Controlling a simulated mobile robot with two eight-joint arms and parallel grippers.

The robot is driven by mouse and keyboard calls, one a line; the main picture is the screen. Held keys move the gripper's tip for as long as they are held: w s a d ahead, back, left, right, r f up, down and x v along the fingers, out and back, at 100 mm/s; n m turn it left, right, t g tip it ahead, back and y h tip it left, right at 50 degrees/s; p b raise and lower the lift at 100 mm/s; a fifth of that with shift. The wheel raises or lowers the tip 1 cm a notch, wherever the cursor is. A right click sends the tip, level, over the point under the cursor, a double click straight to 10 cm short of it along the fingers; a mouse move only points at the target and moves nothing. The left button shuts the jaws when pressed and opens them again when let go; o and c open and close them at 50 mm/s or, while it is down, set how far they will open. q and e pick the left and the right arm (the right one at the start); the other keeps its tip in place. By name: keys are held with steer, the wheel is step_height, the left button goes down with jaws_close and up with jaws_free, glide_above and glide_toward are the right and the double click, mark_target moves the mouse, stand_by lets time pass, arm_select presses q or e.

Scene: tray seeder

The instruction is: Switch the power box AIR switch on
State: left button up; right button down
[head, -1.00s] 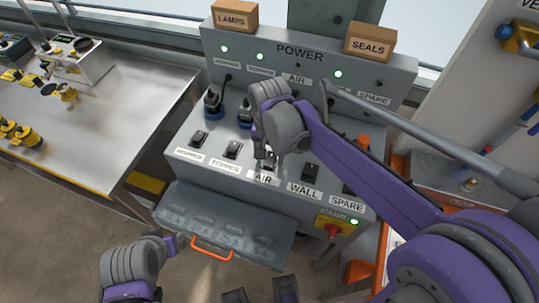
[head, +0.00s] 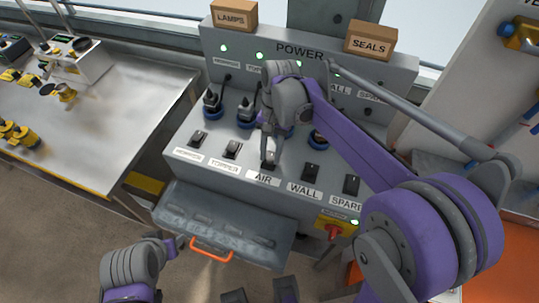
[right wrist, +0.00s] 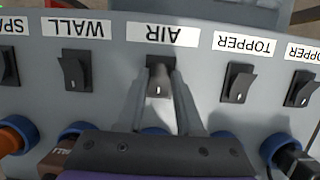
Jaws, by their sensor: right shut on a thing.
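The power box (head: 285,120) is a grey console with a row of black rocker switches above labels. The AIR switch shows in the right wrist view (right wrist: 158,88), below its upside-down AIR label (right wrist: 176,33). My right gripper (head: 268,160) is down at this switch, with its fingers on either side of it, shut on it (right wrist: 160,95). The fingers partly cover the switch, so its tilt is hard to tell.
The TOPPER switch (right wrist: 238,82) and WALL switch (right wrist: 76,70) flank AIR closely. Plugs with blue collars stand behind the switches. LAMPS (head: 235,15) and SEALS (head: 369,40) boxes sit on top. A red knob (head: 333,231) is at the front right.

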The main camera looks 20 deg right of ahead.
steer(key=shift+w+d+g+y, duration=0.15)
steer(key=shift+g+y, duration=0.35)
steer(key=shift+g, duration=0.3)
steer(key=c, duration=0.6)
jaws_free()
steer(key=shift+o, duration=0.2)
steer(key=v, duration=1)
steer(key=shift+r, duration=0.4)
steer(key=shift+w, duration=0.1)
